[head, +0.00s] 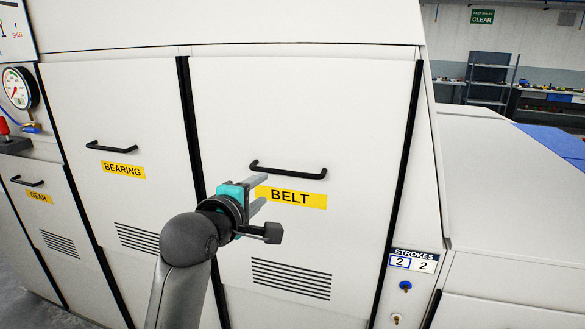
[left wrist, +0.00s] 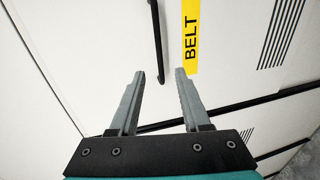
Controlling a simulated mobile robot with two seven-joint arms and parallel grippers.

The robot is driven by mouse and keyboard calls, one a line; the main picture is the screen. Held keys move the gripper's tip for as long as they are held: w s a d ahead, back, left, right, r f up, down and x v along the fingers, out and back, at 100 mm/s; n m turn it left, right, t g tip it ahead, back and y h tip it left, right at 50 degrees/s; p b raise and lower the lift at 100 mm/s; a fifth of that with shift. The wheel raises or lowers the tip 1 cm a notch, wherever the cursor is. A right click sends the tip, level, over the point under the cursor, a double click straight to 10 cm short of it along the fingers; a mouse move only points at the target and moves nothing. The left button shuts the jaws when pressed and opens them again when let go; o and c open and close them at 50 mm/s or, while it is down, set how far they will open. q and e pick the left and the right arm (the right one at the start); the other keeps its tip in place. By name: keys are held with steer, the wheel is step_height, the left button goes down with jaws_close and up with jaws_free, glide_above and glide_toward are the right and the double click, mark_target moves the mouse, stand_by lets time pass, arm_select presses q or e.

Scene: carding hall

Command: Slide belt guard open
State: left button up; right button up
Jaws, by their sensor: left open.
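The belt guard (head: 350,100) is a large white panel with a yellow BELT label (head: 305,199), black vent slots below and dark strips along both sides. Its black bar handle (head: 288,170) sits above the label. My left gripper (head: 262,190) is in front of the panel, just left of the label and close to the handle's left end. In the left wrist view its two grey fingers (left wrist: 158,75) are apart with nothing between them. The handle (left wrist: 157,40) lies beyond the fingertips there, and the label (left wrist: 190,40) is to its right. My right gripper is not in view.
The bearing guard (head: 110,100) and gear guard (head: 40,225) stand to the left with their own handles. A pressure gauge (head: 18,88) and red lever (head: 4,126) are at far left. A strokes counter (head: 413,260) is right of the belt guard.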

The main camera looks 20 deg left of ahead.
mark_target(282, 173)
arm_select(q)
steer(key=shift+x, duration=7.6)
steer(key=shift+a+r, duration=0.1)
steer(key=shift+a, duration=0.05)
steer(key=shift+c, duration=0.4)
jaws_close()
